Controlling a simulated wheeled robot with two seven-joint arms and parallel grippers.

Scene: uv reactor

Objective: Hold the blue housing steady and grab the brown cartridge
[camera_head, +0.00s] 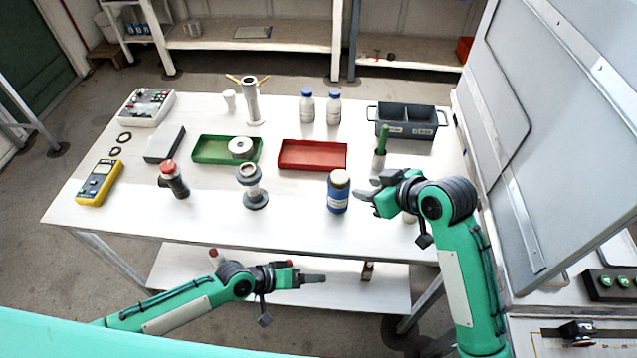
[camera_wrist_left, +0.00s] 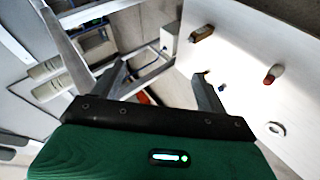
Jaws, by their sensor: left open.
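The blue housing (camera_head: 338,204), a blue cylinder with a label, stands upright near the table's front edge in the head view. My left gripper (camera_head: 318,278) is low, in front of the table edge and left of the housing. Its open, empty jaws (camera_wrist_left: 160,76) show in the left wrist view. A small brown object (camera_wrist_left: 202,33) lies on a white surface there.
A brown bottle (camera_head: 367,271) stands on the lower shelf (camera_head: 340,292). A grey fitting (camera_head: 252,190) stands left of the housing; a green-topped tube (camera_head: 380,160) is behind my right gripper. Red (camera_head: 313,167) and green (camera_head: 205,160) trays lie farther back. A large grey panel (camera_head: 545,130) bounds the right.

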